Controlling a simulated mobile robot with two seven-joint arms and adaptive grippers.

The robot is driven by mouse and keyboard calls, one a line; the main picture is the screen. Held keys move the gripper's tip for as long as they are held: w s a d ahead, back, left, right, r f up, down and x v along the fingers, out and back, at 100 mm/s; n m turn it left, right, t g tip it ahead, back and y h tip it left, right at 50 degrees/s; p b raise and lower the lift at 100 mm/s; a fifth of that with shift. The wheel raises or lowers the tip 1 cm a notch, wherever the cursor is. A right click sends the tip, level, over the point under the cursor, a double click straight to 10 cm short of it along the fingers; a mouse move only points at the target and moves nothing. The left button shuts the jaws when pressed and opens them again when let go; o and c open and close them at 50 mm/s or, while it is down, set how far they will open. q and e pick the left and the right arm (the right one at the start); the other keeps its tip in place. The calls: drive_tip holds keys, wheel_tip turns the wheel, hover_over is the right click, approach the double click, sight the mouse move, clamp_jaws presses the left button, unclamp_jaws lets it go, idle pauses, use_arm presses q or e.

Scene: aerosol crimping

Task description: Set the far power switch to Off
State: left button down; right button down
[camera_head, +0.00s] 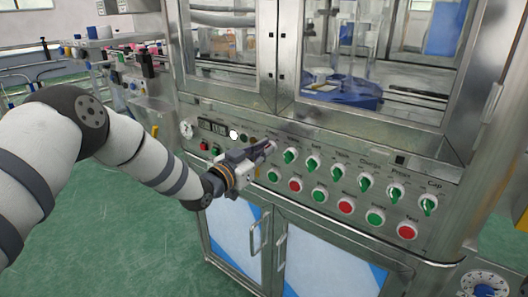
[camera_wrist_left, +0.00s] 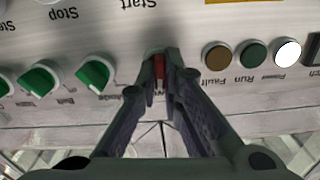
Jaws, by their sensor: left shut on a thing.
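My left gripper (camera_head: 268,150) is at the front control panel, beside the left end of the upper row of green selector knobs. In the left wrist view the left gripper (camera_wrist_left: 159,74) is shut on a small selector knob (camera_wrist_left: 158,67), of which a red part shows between the fingertips. An upside-down label that looks like "Mode" is beside it. The fingers hide most of this knob and its setting. No switch is clearly readable as the far power switch. A white lamp (camera_wrist_left: 287,53) has a label that looks like "Power". My right gripper is not in view.
The steel control panel (camera_head: 440,178) also carries red and green push buttons, such as a red one (camera_head: 407,230). Cabinet doors (camera_head: 325,265) are below, glazed doors above. Green floor (camera_head: 130,255) is open at left.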

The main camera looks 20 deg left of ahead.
use_arm(q)
drive_tip(key=shift+a+f+n+b, duration=0.1)
drive_tip(key=shift+n+b, duration=0.1)
drive_tip(key=shift+n, duration=1.6)
drive_tip(key=shift+f+n+b, duration=0.1)
drive_tip(key=shift+n+b, duration=0.1)
drive_tip(key=shift+n, duration=1.6)
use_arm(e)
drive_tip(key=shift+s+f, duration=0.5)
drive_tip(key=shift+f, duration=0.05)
use_arm(q)
drive_tip(key=c, duration=1.7)
unclamp_jaws()
drive_tip(key=shift+r, duration=0.1)
drive_tip(key=v, duration=1.2)
drive_tip(key=shift+r, duration=0.1)
